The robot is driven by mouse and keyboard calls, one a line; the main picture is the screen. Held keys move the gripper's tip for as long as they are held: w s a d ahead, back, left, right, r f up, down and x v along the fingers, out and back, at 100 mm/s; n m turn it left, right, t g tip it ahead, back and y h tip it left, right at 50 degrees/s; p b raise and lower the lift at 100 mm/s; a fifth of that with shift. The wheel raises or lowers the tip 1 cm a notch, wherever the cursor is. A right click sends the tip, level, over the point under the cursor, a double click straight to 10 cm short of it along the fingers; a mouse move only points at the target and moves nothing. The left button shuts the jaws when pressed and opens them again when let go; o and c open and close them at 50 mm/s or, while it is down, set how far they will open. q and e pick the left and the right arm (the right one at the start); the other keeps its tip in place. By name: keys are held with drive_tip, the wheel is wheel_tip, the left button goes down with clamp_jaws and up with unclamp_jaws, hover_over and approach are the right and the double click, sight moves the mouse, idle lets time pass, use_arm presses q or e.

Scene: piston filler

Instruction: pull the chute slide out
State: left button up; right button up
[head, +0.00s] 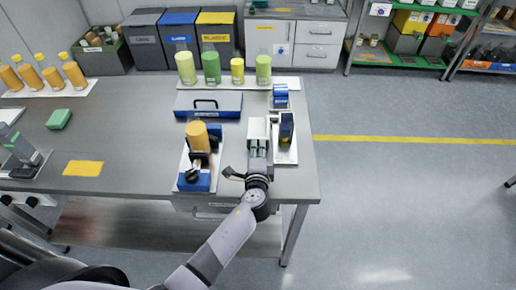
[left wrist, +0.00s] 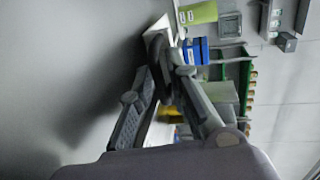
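My left gripper (head: 258,160) reaches forward over the front right of the workbench, beside the piston filler (head: 198,140) with its orange cylinder and blue base. A light grey boxy part (head: 258,128) lies straight ahead of the gripper. I cannot tell for sure which part is the chute slide. In the left wrist view the two fingers of my left gripper (left wrist: 164,75) converge around a dark curved piece (left wrist: 155,48). Whether they clamp it is unclear, as the tips are dark and overlapped. My right gripper is not recognisable.
A blue upright device (head: 287,128) on a white base stands close right of the gripper. A blue case (head: 208,104) and several green and yellow bottles (head: 211,67) stand behind. A yellow cloth (head: 83,168) lies left. The floor right of the bench is clear.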

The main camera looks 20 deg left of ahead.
use_arm(q)
drive_tip(key=shift+c, duration=0.4)
clamp_jaws()
idle(0.4)
